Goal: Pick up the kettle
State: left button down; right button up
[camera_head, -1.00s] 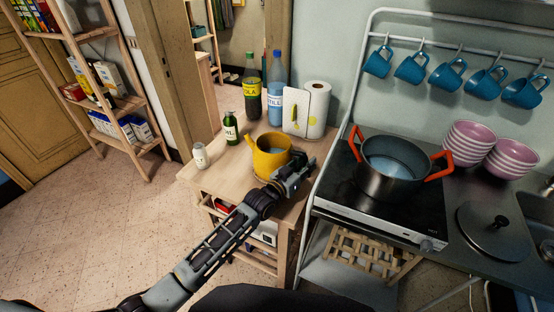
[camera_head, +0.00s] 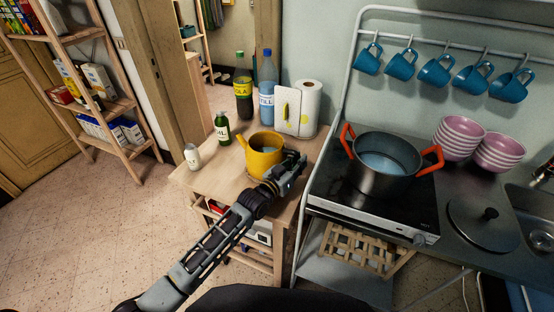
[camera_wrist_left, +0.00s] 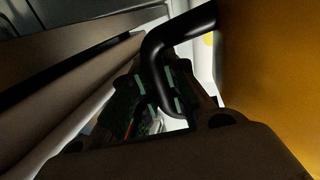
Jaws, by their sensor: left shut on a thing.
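The yellow kettle (camera_head: 262,158) is on the small wooden table (camera_head: 205,180), with its spout to the left. My left gripper (camera_head: 292,172) is at its right side. In the left wrist view the kettle's yellow body (camera_wrist_left: 270,70) fills the right, and its black handle (camera_wrist_left: 168,50) runs down between the fingers of my left gripper (camera_wrist_left: 165,95). The gripper is shut on this handle. I cannot tell whether the kettle's base touches the table. My right gripper is not in view.
A green bottle (camera_head: 222,129) and a white shaker (camera_head: 192,157) stand left of the kettle. Tall bottles (camera_head: 243,88) and a paper towel roll (camera_head: 309,105) are behind. The hob with a pot (camera_head: 383,170) stands close on the right.

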pick_arm(q)
jog(key=shift+r, duration=0.15)
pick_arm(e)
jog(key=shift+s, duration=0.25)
pick_arm(q)
jog(key=shift+r, duration=0.1)
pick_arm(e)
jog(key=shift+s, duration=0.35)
pick_arm(q)
jog(key=shift+r, duration=0.15)
